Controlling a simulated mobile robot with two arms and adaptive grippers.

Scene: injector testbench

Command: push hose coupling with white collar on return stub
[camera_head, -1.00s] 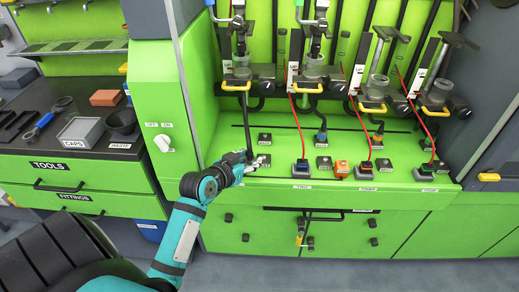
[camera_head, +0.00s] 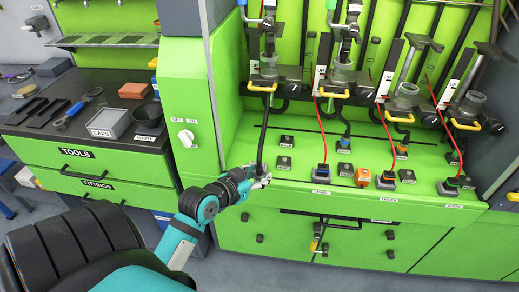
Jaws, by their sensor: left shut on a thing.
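My left gripper (camera_head: 262,179) is at the front left of the green bench top, shut at the lower end of a black hose (camera_head: 264,135). This hose hangs from the leftmost station (camera_head: 274,74). The coupling at its end is mostly hidden by the fingers, and I cannot make out its white collar. I cannot tell which part is the return stub. My right gripper is not in view.
Red hoses run down to dark blocks such as this one (camera_head: 322,174) on the right. A black counter at left holds a grey caps box (camera_head: 109,123) and a waste cup (camera_head: 149,118). The bench's front left is mostly clear.

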